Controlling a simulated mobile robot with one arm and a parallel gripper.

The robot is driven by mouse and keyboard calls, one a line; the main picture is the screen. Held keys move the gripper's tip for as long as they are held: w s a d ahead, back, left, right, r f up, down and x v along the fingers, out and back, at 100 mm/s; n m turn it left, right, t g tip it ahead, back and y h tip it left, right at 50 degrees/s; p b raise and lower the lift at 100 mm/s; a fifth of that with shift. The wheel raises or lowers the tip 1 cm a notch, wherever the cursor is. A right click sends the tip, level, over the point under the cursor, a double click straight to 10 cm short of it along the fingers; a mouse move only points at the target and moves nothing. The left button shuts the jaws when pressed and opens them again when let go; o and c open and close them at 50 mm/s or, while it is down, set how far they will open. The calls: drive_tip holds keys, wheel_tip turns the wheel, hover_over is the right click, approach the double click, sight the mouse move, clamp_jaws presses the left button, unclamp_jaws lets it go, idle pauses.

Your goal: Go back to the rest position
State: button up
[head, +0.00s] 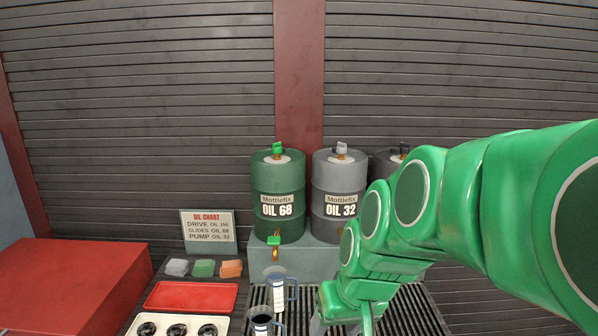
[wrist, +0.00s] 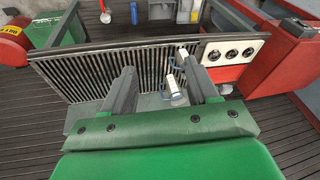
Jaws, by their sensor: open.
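My green arm reaches in from the right in the head view. My gripper (wrist: 159,68) is open in the wrist view, with its two grey fingers apart and nothing held between them. In the head view it is at the bottom edge and mostly hidden by the arm. Two clear measuring jugs with blue handles stand by the slatted grate (head: 415,312): the farther jug (head: 279,291) and the nearer jug (head: 262,322). In the wrist view both jugs are beyond or beside the right finger, partly hidden by it.
A green drum (head: 277,181) marked OIL 68 and a grey drum (head: 339,182) marked OIL 32 stand behind the grate. A third, dark drum (head: 388,163) is partly covered by my arm. A red tray (head: 192,296) and a red cabinet (head: 75,280) are at left.

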drive_tip(key=s+d+f+m+g+h, duration=0.1)
drive_tip(key=s+d, duration=0.3)
drive_tip(key=s, duration=0.5)
drive_tip(key=s+d+f+m+g+h, duration=0.1)
drive_tip(key=s+d+f+g, duration=0.2)
drive_tip(key=s, duration=0.5)
drive_tip(key=shift+s+d+f, duration=0.25)
drive_tip(key=shift+s+d, duration=0.1)
drive_tip(key=shift+d, duration=0.55)
